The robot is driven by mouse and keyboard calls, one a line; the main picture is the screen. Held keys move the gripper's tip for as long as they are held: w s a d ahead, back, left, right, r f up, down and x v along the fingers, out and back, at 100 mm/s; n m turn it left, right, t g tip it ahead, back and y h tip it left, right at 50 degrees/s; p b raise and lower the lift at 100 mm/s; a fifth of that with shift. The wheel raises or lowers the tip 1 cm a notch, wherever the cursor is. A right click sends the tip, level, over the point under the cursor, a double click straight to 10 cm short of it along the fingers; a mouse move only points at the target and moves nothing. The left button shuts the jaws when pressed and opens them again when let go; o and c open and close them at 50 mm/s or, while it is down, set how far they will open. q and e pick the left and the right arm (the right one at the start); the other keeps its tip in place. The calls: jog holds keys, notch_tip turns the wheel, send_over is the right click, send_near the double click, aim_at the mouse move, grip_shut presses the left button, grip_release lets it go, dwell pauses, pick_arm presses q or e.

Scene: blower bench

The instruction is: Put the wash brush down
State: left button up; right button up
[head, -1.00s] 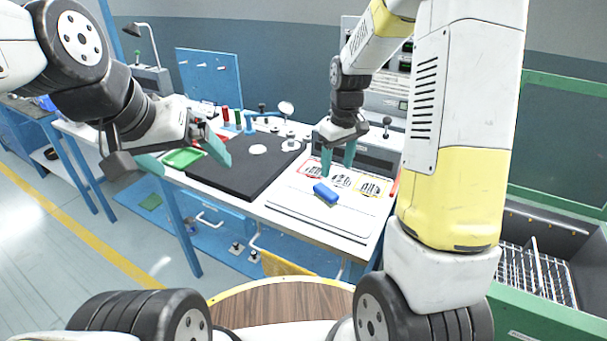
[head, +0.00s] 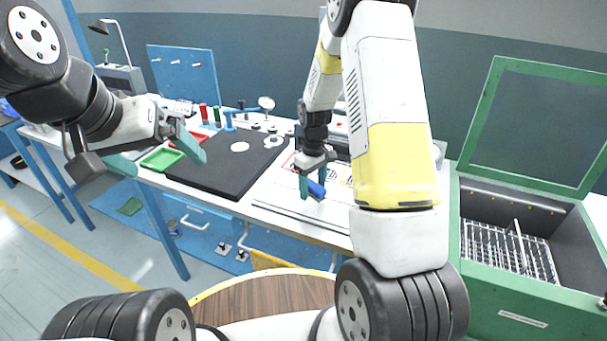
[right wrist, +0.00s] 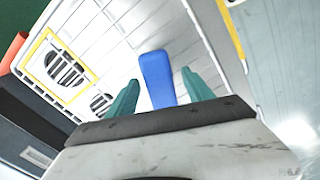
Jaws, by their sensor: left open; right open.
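The wash brush shows as a blue block (head: 316,189) on the pale board (head: 285,197) at the bench's front right. My right gripper (head: 314,185) is down around it in the head view, fingers pointing down. In the right wrist view the blue block (right wrist: 157,80) lies between the two teal fingers (right wrist: 160,88), with a gap visible on each side. The right gripper is open. Whether the brush touches the board is hard to tell. My left gripper (head: 157,157) is open and empty, in front of the bench's left part.
Yellow-framed labels (right wrist: 55,68) mark the board. A green washer with raised lid (head: 545,125) and wire basket (head: 510,250) stands at right.

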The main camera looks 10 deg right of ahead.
grip_shut()
jog(key=shift+r, duration=0.2)
